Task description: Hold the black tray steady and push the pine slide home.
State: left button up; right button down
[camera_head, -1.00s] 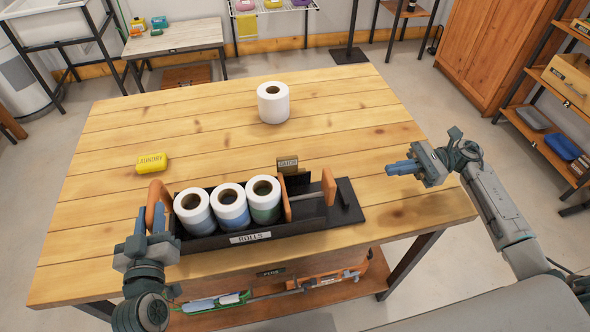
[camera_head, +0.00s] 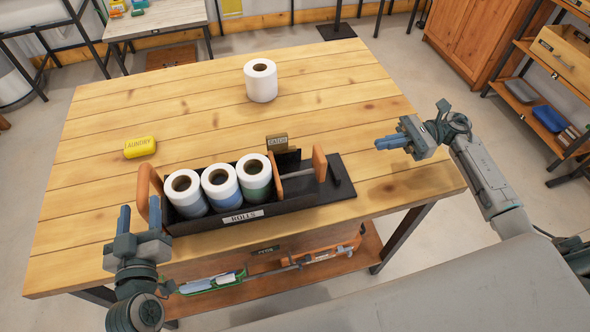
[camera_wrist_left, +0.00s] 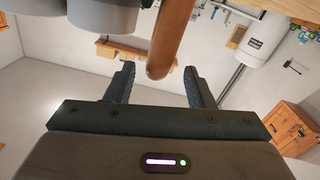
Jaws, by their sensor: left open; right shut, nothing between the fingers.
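The black tray (camera_head: 290,207), labelled ROLLS, lies along the table's front edge. Three white rolls (camera_head: 222,187) with bluish or greenish lower parts stand in its left part. An orange-brown wooden end piece (camera_head: 145,187) rises at its left end. Right of the rolls are an upright wooden board (camera_head: 276,180), a rod and a second wooden piece (camera_head: 319,164), seemingly the pine slide. My left gripper (camera_head: 139,213) is open at the tray's left end; in the left wrist view the end piece (camera_wrist_left: 170,40) shows between its fingers, not gripped. My right gripper (camera_head: 379,144) is shut and empty, right of the tray.
A CATCH-like tag (camera_head: 277,143) stands behind the slide. A loose white roll (camera_head: 260,82) stands at the table's back; a yellow LAUNDRY block (camera_head: 139,147) lies at left. A lower shelf (camera_head: 285,275) holds several items.

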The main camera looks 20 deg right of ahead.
pick_arm(q)
jog(key=s, duration=0.9)
jog(key=f+n, duration=0.1)
jog(key=f, duration=0.3)
jog(key=s+f+n+g, duration=0.1)
jog(key=f, duration=0.3)
jog(key=f+n+g+y, duration=0.1)
jog(key=f, duration=0.3)
jog(key=shift+s+a+f, duration=0.1)
jog(key=shift+s+a, duration=0.15)
jog(key=shift+a, duration=0.15)
notch_tip(320, 180, down, 19)
jog(key=s+d+m+g+h, duration=0.1)
jog(key=d+g, duration=0.1)
jog(key=g, duration=0.2)
jog(key=shift+s+m, duration=0.35)
jog(key=shift+m, duration=0.05)
jog(key=shift+d+f, duration=0.1)
